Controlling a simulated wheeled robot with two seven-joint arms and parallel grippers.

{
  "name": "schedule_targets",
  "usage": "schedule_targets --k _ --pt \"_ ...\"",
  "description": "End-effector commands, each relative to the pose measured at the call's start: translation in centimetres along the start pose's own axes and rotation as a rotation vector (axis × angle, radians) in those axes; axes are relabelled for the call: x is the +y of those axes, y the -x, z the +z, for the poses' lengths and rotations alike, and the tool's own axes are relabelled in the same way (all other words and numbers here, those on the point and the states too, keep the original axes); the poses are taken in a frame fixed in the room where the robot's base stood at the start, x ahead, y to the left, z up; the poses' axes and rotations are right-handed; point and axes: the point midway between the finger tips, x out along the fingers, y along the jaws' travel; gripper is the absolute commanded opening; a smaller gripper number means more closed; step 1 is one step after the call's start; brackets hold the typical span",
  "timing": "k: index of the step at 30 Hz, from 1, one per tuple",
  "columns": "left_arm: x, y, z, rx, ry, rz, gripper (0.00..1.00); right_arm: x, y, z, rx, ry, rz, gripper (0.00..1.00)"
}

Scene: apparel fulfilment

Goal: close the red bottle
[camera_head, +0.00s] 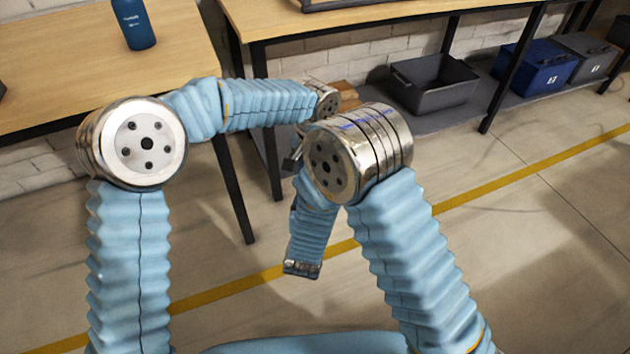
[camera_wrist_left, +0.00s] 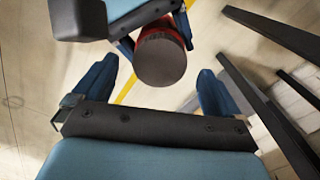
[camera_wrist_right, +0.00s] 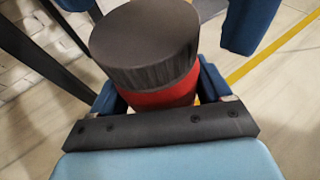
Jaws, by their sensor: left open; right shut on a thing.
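The red bottle (camera_wrist_right: 160,95) is upright between the fingers of my right gripper (camera_wrist_right: 155,88), which is shut on its red body. A wide dark grey cap (camera_wrist_right: 145,40) sits on top of the bottle; whether it is fully tight cannot be told. In the left wrist view the cap (camera_wrist_left: 160,60) is seen from above, with a strip of red beneath. My left gripper (camera_wrist_left: 156,74) is open, its fingers on either side of the cap and apart from it. In the head view my arms hide the bottle and most of both grippers.
A blue bottle (camera_head: 134,22) stands on the wooden table (camera_head: 60,85) at the upper left. Another table (camera_head: 340,15) is at the back. A grey bin (camera_head: 432,84) and blue box (camera_head: 538,66) rest on a low shelf. The floor at right is clear.

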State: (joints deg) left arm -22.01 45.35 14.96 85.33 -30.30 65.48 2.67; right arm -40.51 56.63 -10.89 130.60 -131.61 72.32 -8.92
Motion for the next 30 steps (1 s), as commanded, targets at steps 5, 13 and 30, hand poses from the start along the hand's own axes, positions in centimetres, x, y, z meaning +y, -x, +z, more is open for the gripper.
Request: schedule_targets --k 5,13,30 --pt "0.0 4.0 -0.1 0.005 0.0 -0.001 0.99 0.0 0.0 0.0 -0.001 0.0 0.0 0.0" --pt "0.0 8.6 -0.1 0.002 0.0 0.0 0.99 0.0 0.0 0.0 -0.001 0.0 0.0 0.0" --pt "0.0 9.8 0.0 0.0 -0.001 0.002 0.99 0.0 0.0 0.0 -0.001 0.0 0.0 0.0"
